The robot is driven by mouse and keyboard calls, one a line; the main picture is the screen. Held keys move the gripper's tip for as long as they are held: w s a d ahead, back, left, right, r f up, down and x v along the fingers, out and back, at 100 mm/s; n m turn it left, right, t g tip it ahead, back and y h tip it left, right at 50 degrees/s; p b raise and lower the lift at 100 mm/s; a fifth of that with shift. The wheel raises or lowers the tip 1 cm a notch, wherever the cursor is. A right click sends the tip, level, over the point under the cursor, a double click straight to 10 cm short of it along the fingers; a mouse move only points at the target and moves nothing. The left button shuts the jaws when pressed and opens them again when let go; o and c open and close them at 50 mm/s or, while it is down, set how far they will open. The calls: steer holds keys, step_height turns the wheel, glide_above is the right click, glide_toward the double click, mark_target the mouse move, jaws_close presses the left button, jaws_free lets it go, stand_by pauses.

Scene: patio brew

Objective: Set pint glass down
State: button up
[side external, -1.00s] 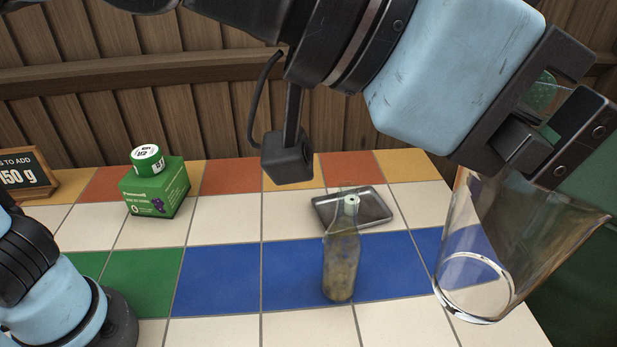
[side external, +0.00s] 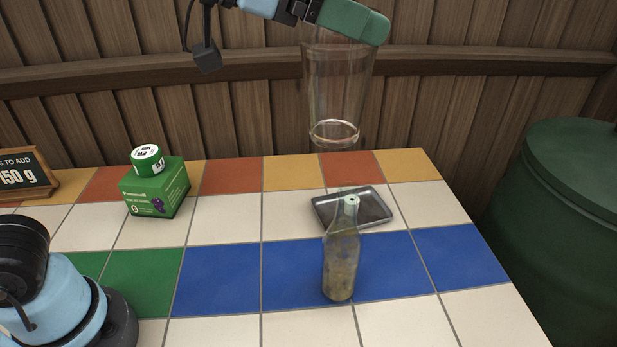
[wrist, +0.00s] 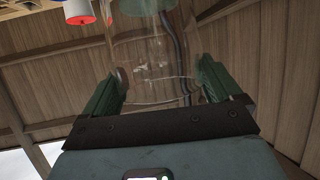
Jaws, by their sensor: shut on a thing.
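The clear, empty pint glass (side external: 336,95) hangs upright in the side external view, above the back edge of the tiled table. My gripper (side external: 345,20) is shut on it near its top; the green finger pad covers part of the rim. The wrist view also shows the glass (wrist: 155,65) between the two green fingers (wrist: 160,85) of my gripper. A gap shows between the glass's base and the orange tiles.
A bottle with murky contents (side external: 341,265) stands on the blue tiles, in front of a small metal tray (side external: 325,214). A green box (side external: 155,193) with a round tin (side external: 147,160) on top and a sign (side external: 27,174) are at left. A green barrel (side external: 560,230) stands right of the table. The right-hand tiles are clear.

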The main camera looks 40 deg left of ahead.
steer(key=a+r+n+t+y, duration=0.1)
steer(key=a+n+y, duration=0.15)
steer(key=a, duration=1.25)
step_height(320, 180, down, 17)
steer(key=w+a+f, duration=0.4)
steer(key=a+f, duration=0.6)
steer(key=f, duration=0.1)
steer(key=shift+w+a, duration=0.25)
steer(key=shift+w, duration=0.05)
steer(key=shift+f, duration=0.2)
steer(key=o, duration=1.4)
steer(key=shift+o, duration=0.2)
steer(key=shift+r, duration=0.1)
